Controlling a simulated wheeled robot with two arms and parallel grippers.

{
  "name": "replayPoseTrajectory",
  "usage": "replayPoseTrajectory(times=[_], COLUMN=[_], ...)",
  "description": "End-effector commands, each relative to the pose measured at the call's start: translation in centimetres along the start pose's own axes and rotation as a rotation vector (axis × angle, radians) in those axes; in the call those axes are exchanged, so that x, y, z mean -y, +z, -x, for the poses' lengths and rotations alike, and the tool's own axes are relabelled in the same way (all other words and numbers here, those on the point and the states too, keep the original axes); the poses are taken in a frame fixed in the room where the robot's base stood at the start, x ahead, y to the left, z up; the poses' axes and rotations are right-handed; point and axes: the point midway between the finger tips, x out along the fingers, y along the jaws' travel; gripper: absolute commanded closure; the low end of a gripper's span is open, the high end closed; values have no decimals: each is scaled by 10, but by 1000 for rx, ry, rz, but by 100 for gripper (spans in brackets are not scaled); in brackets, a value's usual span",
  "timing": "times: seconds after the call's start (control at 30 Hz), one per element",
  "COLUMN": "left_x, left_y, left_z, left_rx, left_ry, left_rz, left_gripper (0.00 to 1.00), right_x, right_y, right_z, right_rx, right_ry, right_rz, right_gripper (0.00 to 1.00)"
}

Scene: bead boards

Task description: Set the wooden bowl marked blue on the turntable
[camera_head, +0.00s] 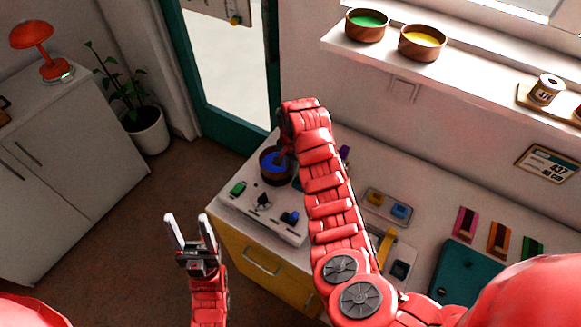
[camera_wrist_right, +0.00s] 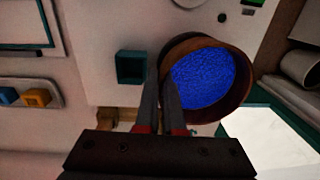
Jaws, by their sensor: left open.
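The wooden bowl with blue contents (camera_head: 266,176) is at the far left end of the white counter in the head view. It fills the upper right of the right wrist view (camera_wrist_right: 247,97). My right gripper (camera_wrist_right: 162,85) has its fingers close together on either side of the bowl's wall, gripping the rim. In the head view, my right arm partly covers the bowl. I cannot tell whether the bowl is lifted or resting. My left gripper (camera_head: 186,217) is open and empty, in front of the counter's left end. I cannot make out a turntable.
Wooden bowls with green (camera_head: 367,20) and yellow (camera_head: 423,37) contents stand on the windowsill. A white panel (camera_head: 270,224) with small coloured pieces lies near the blue bowl. A small teal box (camera_wrist_right: 130,67) is beside the bowl in the wrist view. A teal board (camera_head: 462,268) lies further right.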

Motion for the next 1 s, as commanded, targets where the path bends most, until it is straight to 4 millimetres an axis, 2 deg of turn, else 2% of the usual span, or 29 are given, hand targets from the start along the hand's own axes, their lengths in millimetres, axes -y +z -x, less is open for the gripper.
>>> replayPoseTrajectory(times=[0.3,0.87,0.9,1.0], left_x=[0,0,0,0], left_y=[1,0,0,0], left_z=[4,3,3,3], left_rx=[0,0,0,0], left_ry=[0,0,0,0], left_rz=[0,0,0,0], left_gripper=[43,43,43,43], right_x=[0,-1,-1,-1], right_y=[0,0,0,0], right_z=[-10,-11,-11,-11], right_rx=[1,0,0,0], right_ry=[0,-1,0,0], right_rz=[1,-1,-1,0], right_gripper=[100,100,88,70])
